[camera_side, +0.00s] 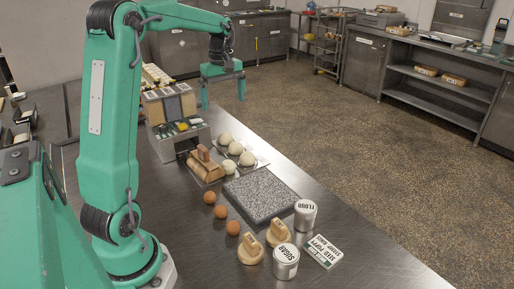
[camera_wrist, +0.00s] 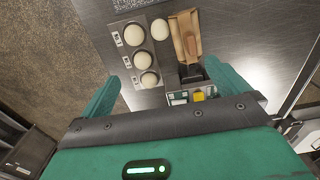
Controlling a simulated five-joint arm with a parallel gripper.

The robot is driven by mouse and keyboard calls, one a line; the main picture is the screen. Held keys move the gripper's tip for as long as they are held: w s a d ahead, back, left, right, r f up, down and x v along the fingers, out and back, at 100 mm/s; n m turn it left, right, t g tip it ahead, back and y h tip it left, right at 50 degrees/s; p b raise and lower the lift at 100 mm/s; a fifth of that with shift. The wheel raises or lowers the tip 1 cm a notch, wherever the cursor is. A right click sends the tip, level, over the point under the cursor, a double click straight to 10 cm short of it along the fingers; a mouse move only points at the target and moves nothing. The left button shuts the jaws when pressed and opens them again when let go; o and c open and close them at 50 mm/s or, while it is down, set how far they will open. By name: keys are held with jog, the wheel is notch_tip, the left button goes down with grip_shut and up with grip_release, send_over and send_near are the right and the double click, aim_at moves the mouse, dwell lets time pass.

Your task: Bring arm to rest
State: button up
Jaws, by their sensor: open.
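My green arm rises from the left of the steel table in the side view and reaches over to the right. My gripper (camera_side: 223,90) hangs in the air above the far part of the table, near its right edge. Its two fingers are apart with nothing between them. In the wrist view my gripper (camera_wrist: 172,98) shows as two green fingers spread wide.
A grey speckled slab (camera_side: 262,194) lies mid-table. Around it are brown eggs (camera_side: 221,212), wooden stamps (camera_side: 250,250), a sugar tin (camera_side: 286,262), a flour tin (camera_side: 305,215) and a poppy seed box (camera_side: 322,251). A grey holder (camera_side: 176,115) stands behind. Open floor (camera_side: 370,150) lies right.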

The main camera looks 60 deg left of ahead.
notch_tip(320, 180, down, 10)
dwell(0.6)
jog(key=shift+r, duration=0.25)
dwell(0.7)
notch_tip(320, 180, up, 10)
dwell(0.6)
jog(key=shift+d+f, duration=0.1)
jog(key=shift+d, duration=0.05)
